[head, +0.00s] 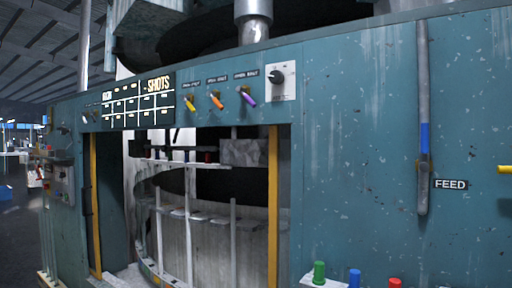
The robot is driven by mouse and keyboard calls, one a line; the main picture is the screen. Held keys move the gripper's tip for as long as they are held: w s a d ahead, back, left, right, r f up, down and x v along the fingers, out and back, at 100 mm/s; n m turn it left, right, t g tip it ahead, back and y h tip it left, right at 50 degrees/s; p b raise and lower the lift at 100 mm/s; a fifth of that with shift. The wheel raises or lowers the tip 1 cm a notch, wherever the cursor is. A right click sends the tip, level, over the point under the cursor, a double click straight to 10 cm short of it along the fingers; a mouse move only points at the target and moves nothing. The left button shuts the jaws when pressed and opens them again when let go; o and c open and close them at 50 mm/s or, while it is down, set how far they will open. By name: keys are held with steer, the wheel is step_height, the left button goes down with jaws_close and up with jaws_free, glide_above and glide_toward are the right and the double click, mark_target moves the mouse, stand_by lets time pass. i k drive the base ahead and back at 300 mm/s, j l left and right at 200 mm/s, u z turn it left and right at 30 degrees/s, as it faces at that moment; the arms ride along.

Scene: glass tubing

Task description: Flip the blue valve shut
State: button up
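Two blue parts show on the teal machine panel (345,180), and I cannot tell which one is the valve. One is a short blue knob (354,278) at the bottom edge, between a green knob (319,273) and a red knob (395,283); its lower part is cut off by the frame. The other is a blue section (425,142) on a long upright grey bar (422,60) at the right, beside a "FEED" label (451,184). My gripper is not in view.
Yellow, orange and purple levers (217,101) and a black dial (277,77) sit high on the panel. Below them is an open bay with yellow edge strips (273,205) and pale rods inside. A yellow part (505,169) sticks in at the right edge. Dark floor (20,235) shows at left.

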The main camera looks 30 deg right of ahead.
mark_target(424, 166)
steer(key=z, duration=1.85)
